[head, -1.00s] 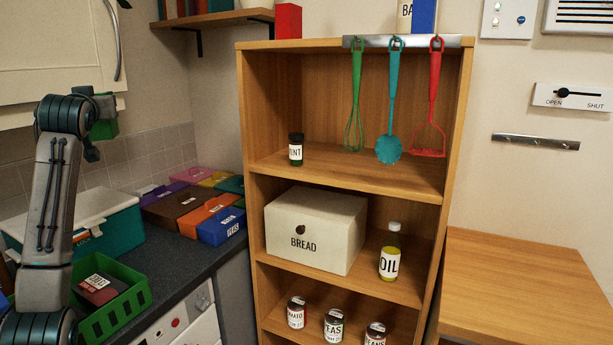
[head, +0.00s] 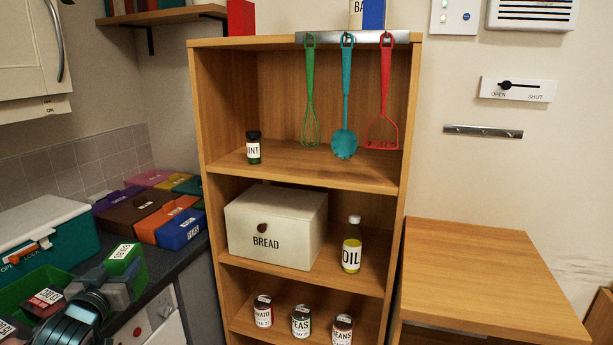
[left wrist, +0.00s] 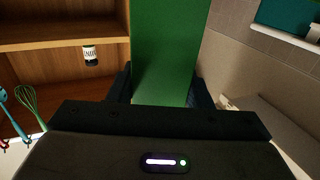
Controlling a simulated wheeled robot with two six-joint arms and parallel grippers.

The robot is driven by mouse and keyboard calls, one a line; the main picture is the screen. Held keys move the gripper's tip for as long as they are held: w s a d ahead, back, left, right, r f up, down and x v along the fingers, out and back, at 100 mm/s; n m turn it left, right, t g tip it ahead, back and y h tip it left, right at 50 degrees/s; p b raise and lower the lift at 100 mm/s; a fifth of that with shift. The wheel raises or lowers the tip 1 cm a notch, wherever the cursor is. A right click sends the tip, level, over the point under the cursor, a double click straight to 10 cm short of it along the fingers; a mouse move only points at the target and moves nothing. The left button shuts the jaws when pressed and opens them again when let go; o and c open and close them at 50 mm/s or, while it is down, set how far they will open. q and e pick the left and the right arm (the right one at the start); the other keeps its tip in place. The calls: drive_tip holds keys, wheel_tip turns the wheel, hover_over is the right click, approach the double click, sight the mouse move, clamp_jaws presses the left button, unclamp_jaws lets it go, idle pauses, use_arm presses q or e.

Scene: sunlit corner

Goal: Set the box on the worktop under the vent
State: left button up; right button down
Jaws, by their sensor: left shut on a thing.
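A green box (head: 135,279) with a white label on top is in my left gripper (head: 116,284), at the lower left of the head view. In the left wrist view the green box (left wrist: 165,50) stands between the two dark fingers of the left gripper (left wrist: 162,92), which is shut on it. The vent (head: 533,12) is a white slatted panel on the wall at the upper right. The wooden worktop (head: 480,275) stands below it, right of the shelf unit, and its visible top is bare. My right gripper is not in view.
The wooden shelf unit (head: 412,150) stands between the box and the wooden worktop. Hanging utensils, a bread box (head: 275,225) and jars are on it. The dark counter (head: 160,278) holds colored boxes, a teal case (head: 75,245) and a green crate (head: 25,290). A rail (head: 483,131) is on the wall.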

use_arm(q)
drive_tip(key=s+d+f+m+h, duration=0.2)
drive_tip(key=s+d+f+h, duration=0.1)
drive_tip(key=s+d+f, duration=0.3)
drive_tip(key=s+d+f+m+h, duration=0.1)
drive_tip(key=s+d+f+h, duration=0.15)
drive_tip(key=s, duration=0.45)
drive_tip(key=d+f+n+y, duration=0.1)
drive_tip(key=d+y, duration=0.3)
drive_tip(key=d, duration=0.6)
drive_tip(key=shift+d+f+n, duration=0.25)
drive_tip(key=shift+d+n, duration=0.05)
drive_tip(key=shift+n, duration=0.3)
drive_tip(key=shift+a, duration=0.15)
